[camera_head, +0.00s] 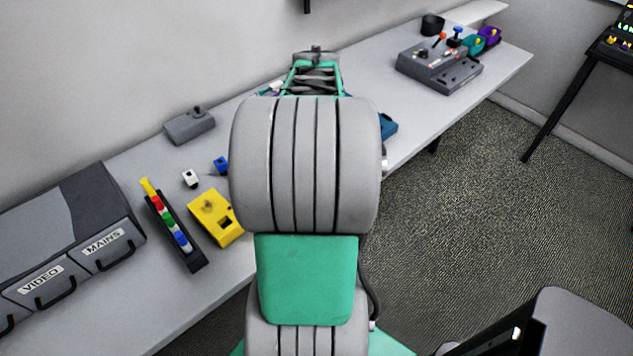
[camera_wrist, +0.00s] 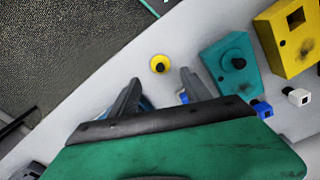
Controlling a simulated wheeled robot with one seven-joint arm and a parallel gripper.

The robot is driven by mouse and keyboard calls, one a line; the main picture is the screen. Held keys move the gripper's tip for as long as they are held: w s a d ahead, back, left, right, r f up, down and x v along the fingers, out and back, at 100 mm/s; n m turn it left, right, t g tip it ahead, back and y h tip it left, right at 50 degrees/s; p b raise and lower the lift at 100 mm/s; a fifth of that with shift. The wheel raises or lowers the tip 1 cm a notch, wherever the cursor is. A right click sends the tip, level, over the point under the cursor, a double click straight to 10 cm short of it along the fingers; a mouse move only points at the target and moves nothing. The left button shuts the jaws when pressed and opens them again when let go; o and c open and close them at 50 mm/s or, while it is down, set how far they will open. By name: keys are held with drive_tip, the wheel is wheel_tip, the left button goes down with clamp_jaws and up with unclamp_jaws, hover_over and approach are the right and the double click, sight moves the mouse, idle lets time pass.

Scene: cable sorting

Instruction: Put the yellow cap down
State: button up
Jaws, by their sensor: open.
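In the wrist view, the yellow cap (camera_wrist: 152,63) is a small round yellow piece with a dark centre. It appears to rest on the pale table (camera_wrist: 110,62), not far from the table's edge. My gripper (camera_wrist: 160,77) is open, its two grey fingers apart. The cap shows just past the fingertips, roughly in line with the gap between them, and no finger appears to touch it. I cannot tell the height of the fingertips above the table. In the head view, my arm hides the cap and the fingers.
A teal box (camera_wrist: 228,60) with a dark knob stands right of the cap in the wrist view, beside a yellow box (camera_wrist: 290,52). Blue (camera_wrist: 262,110) and white (camera_wrist: 298,97) connectors lie nearby. In the head view, a rack of coloured pieces (camera_head: 171,222) stands at left.

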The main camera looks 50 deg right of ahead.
wheel_tip(320, 180, up, 5)
drive_tip(key=w+a+n, duration=0.2)
drive_tip(key=w+a, duration=0.4)
drive_tip(key=a, duration=0.4)
drive_tip(key=a+f+n+t, duration=0.2)
drive_tip(key=a+n, duration=0.3)
drive_tip(key=a, duration=1.7)
drive_tip(key=shift+w+t, duration=0.45)
drive_tip(key=shift+t, duration=0.25)
